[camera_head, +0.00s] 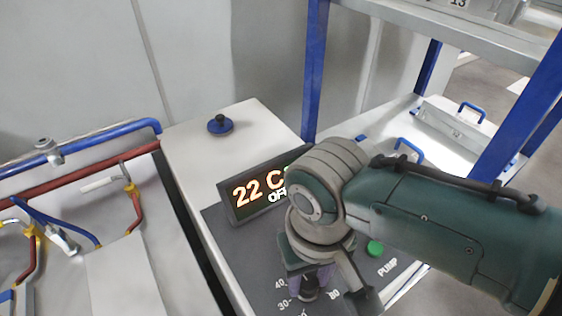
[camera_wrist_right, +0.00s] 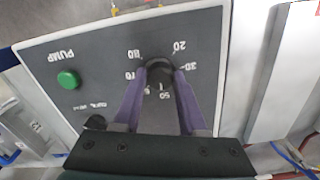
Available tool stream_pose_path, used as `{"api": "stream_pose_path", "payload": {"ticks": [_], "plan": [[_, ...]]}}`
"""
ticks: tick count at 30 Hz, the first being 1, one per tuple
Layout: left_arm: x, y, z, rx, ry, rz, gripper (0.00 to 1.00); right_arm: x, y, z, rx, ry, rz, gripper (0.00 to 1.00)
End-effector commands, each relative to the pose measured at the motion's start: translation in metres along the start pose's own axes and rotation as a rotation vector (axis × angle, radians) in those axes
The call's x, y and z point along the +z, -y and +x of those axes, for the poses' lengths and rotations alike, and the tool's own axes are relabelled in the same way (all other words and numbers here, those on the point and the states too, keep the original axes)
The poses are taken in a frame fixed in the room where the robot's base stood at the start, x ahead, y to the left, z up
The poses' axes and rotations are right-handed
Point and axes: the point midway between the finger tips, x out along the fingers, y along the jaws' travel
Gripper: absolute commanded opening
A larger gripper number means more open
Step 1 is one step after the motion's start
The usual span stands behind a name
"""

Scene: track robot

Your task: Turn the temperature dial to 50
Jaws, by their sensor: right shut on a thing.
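The temperature dial (camera_wrist_right: 159,70) is a round black knob on a dark grey panel, ringed by white numbers from 20 to 80. My right gripper (camera_wrist_right: 160,76) is shut on it, one purple finger on each side. A small pale mark at the dial's lower edge seems to face the 50; I cannot be sure. The 40 is hidden behind a finger in the wrist view. In the head view the dial (camera_head: 309,290) is partly covered by my right gripper (camera_head: 311,276). The display (camera_head: 255,190) reads 22 C, with a partly hidden "OFF" below. My left gripper is out of view.
A green PUMP button (camera_wrist_right: 68,79) sits on the same panel, with a black knob (camera_wrist_right: 95,122) near it. A blue round knob (camera_head: 220,124) stands on the white top behind the display. Blue rack posts (camera_head: 316,70) rise close behind my right arm. Pipes lie left.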

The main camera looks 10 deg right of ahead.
Motion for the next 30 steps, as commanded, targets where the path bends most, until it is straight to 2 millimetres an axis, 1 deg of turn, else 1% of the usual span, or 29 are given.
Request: {"api": "stream_pose_path", "payload": {"ticks": [2, 3, 11, 17, 20, 23, 25, 30], "plan": [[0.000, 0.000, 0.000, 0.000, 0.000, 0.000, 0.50, -0.001, 0.000, 0.000, 0.000, -0.002, -0.001, 0.00], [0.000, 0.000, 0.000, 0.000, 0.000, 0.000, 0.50, -0.001, 0.000, 0.000, 0.000, -0.002, -0.001, 0.42], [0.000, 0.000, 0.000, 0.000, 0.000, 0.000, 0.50, 0.000, 0.000, 0.000, 0.000, -0.001, -0.001, 0.71], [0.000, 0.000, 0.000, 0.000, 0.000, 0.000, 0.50, 0.000, 0.000, 0.000, 0.000, -0.001, -0.001, 0.71], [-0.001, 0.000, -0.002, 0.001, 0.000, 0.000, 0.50, 0.000, 0.000, -0.004, 0.000, -0.002, -0.001, 0.71], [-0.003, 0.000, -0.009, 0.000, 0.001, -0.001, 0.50, -0.001, 0.000, -0.018, -0.001, -0.002, -0.002, 0.71], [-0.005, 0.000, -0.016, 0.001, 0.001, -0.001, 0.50, -0.001, 0.000, -0.032, -0.002, -0.004, -0.002, 0.71], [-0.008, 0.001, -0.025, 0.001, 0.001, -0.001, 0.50, -0.001, 0.000, -0.066, -0.002, -0.005, -0.002, 0.71]]}}
